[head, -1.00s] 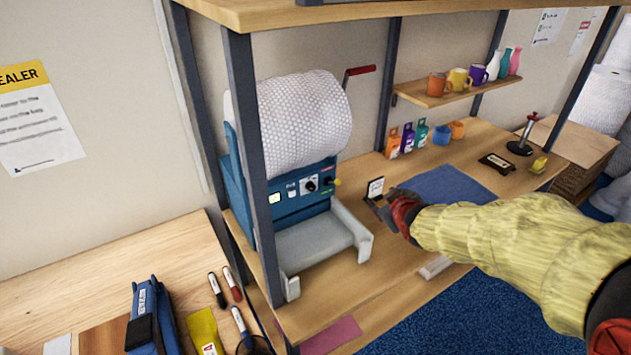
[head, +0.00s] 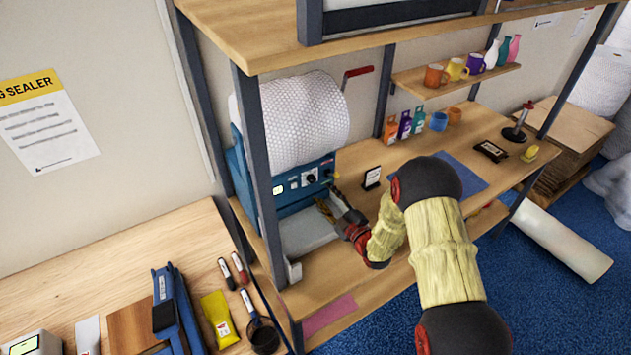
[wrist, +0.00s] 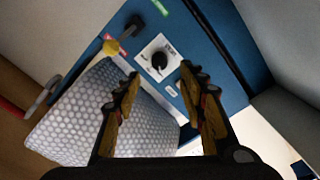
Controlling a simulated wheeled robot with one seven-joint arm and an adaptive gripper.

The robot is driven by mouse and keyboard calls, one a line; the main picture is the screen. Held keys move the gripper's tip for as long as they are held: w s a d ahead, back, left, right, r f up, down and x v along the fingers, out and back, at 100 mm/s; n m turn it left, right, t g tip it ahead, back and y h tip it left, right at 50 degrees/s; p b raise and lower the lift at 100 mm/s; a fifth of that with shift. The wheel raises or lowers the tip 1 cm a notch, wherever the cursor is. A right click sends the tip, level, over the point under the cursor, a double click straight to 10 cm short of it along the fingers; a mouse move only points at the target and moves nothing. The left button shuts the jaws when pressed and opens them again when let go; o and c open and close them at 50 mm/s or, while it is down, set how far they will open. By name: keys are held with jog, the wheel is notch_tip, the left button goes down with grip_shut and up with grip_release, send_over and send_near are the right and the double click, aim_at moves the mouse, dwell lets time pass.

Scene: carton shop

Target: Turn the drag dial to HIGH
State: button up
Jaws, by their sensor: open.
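The black dial (head: 311,177) sits on a white plate on the blue front of the bubble-wrap machine (head: 290,203). In the wrist view the dial (wrist: 159,61) is just beyond and between my fingertips, apart from them. Its plate lettering is too small to read, so I cannot tell its setting. My gripper (head: 333,203) is open and empty, in front of and a little below the panel; in the wrist view my gripper (wrist: 160,75) has one finger on each side of the dial.
The bubble-wrap roll (head: 300,120) stands above the panel. In the wrist view a yellow knob (wrist: 111,46) is left of the dial. A shelf post (head: 262,170) stands left; a small card stand (head: 372,178) is right.

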aim_at(313, 181)
jog(key=x, duration=0.7)
jog(key=shift+w+a, duration=0.1)
jog(key=shift+w, duration=0.05)
jog(key=shift+c, duration=0.4)
grip_shut()
